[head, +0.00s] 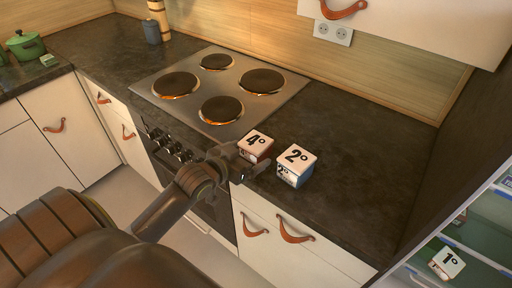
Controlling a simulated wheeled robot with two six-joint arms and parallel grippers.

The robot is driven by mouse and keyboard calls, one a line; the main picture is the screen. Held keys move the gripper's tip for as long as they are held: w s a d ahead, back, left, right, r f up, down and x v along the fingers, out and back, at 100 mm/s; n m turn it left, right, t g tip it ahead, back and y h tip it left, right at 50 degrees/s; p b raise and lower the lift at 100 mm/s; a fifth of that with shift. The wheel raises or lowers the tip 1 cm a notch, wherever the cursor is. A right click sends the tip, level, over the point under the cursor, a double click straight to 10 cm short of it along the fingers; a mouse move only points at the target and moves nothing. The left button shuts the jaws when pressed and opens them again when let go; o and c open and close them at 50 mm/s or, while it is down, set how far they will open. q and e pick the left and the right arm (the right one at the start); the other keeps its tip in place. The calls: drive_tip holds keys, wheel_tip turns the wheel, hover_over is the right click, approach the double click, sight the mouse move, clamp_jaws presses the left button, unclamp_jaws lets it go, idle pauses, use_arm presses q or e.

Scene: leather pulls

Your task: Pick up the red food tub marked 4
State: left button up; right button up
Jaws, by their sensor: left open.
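The red food tub marked 4 (257,144) stands on the dark counter just right of the stove. It has a white lid with a black 4, and its front is partly hidden by my gripper. My left gripper (254,169) is at the counter's front edge, open, with its fingers close to the front of the red tub. I cannot tell whether they touch it. My right gripper is not in view.
A blue tub marked 2 (296,167) stands close to the right of the red tub. The stove (219,84) with glowing-rimmed hotplates lies behind left. A green tub marked 1 (447,263) sits in the open fridge at lower right. The counter behind right is clear.

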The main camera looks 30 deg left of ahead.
sight(256, 146)
use_arm(q)
drive_tip(key=shift+a+r+p+x, duration=0.1)
drive_tip(key=shift+p+x, duration=0.05)
drive_tip(key=shift+x, duration=0.7)
drive_tip(key=shift+a+r+p+x, duration=0.1)
drive_tip(key=shift+a+p+x, duration=0.05)
drive_tip(key=shift+x, duration=0.75)
drive_tip(key=shift+a+r+p+x, duration=0.1)
drive_tip(key=shift+p+x, duration=0.05)
drive_tip(key=shift+x, duration=0.7)
drive_tip(key=shift+w, duration=0.1)
drive_tip(key=c, duration=1.2)
